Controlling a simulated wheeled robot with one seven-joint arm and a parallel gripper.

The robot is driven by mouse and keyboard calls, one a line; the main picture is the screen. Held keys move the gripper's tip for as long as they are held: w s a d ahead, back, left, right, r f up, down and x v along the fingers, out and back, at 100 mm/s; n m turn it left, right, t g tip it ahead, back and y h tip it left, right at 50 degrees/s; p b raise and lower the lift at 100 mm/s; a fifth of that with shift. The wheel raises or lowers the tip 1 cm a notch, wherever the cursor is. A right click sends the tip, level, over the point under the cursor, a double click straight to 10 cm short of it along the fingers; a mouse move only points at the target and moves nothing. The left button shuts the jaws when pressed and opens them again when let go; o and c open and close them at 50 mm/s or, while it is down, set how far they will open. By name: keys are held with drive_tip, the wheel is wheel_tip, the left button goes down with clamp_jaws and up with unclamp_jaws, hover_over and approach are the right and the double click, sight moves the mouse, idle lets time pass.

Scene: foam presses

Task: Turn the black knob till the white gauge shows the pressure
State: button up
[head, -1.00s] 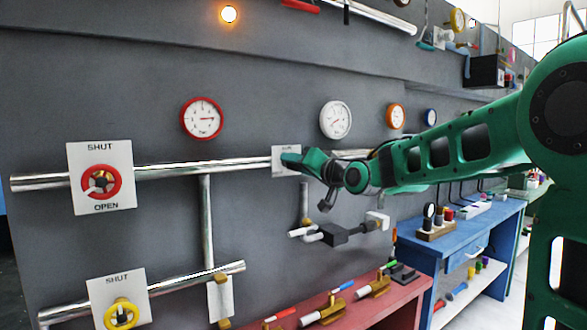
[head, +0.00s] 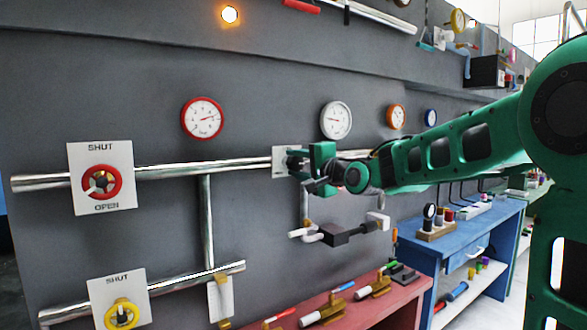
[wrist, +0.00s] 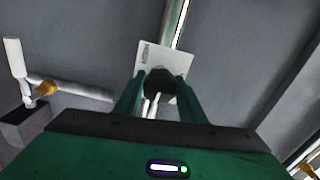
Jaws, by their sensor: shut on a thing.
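The black knob (wrist: 159,82) sits in front of a white plate (wrist: 150,60) on the pipe. My gripper (wrist: 157,90) is shut on the knob, with one green finger on each side of it in the wrist view. In the head view my gripper (head: 298,160) is at the plate, and its fingers largely hide the knob. The white gauge (head: 336,120) hangs on the wall above and to the right of my gripper. Its needle shows, but the scale is too small to read.
A red gauge (head: 202,118), an orange gauge (head: 396,117) and a blue gauge (head: 431,117) share the wall. A red handwheel (head: 101,183) and a yellow handwheel (head: 122,314) are at left. Below my gripper, a dark fitting (head: 342,235) sticks out above the red bench (head: 405,311).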

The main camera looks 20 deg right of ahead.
drive_tip(key=shift+d+f+m, duration=0.3)
drive_tip(key=shift+m, duration=0.3)
drive_tip(key=o, duration=1)
drive_tip(key=shift+o, duration=0.2)
drive_tip(key=shift+a+r, duration=0.1)
drive_tip(key=shift+r, duration=0.05)
drive_tip(key=v, duration=1)
drive_tip(key=shift+s, duration=0.3)
